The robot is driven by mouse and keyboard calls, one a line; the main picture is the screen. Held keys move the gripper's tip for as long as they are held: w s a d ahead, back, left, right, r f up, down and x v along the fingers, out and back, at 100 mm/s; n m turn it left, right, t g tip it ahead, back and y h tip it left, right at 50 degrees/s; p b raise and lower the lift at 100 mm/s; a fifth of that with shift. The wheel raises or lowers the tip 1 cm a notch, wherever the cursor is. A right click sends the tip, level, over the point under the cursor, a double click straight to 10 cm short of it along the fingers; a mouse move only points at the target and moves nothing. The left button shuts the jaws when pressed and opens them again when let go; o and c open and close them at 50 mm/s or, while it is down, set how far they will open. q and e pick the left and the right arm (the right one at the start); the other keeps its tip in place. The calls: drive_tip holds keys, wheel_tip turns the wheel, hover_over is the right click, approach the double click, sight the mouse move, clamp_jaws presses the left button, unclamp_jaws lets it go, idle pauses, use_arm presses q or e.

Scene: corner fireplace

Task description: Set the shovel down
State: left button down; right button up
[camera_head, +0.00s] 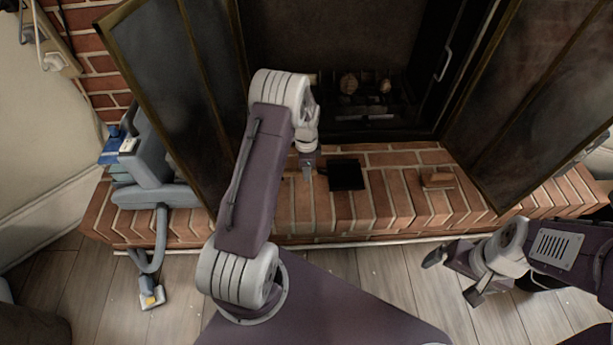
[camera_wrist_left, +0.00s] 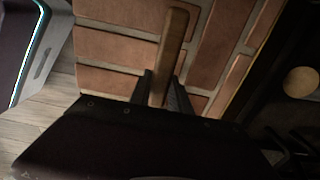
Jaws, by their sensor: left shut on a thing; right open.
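The shovel has a flat black pan (camera_head: 346,175) that shows over the brick hearth in the head view, just right of my left gripper (camera_head: 307,170). In the left wrist view its dark pan (camera_wrist_left: 120,145) fills the near part and its wooden handle (camera_wrist_left: 174,45) points away over the bricks. My left gripper is shut on the shovel, with its fingers on both sides of the handle near the pan. I cannot tell whether the shovel touches the bricks. My right gripper (camera_head: 453,276) is open and empty over the wooden floor at the right.
The brick hearth (camera_head: 400,200) has free room around the pan. A small wooden-backed object (camera_head: 438,178) lies on it to the right. Open fireplace doors stand at left (camera_head: 170,90) and right (camera_head: 545,110). A grey-blue vacuum cleaner (camera_head: 155,190) stands at the left end.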

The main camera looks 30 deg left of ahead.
use_arm(q)
drive_tip(key=shift+f, duration=0.95)
drive_tip(key=shift+r, duration=0.25)
drive_tip(key=shift+f, duration=0.2)
drive_tip(key=c, duration=1.2)
unclamp_jaws()
use_arm(e)
drive_tip(key=shift+f, duration=0.6)
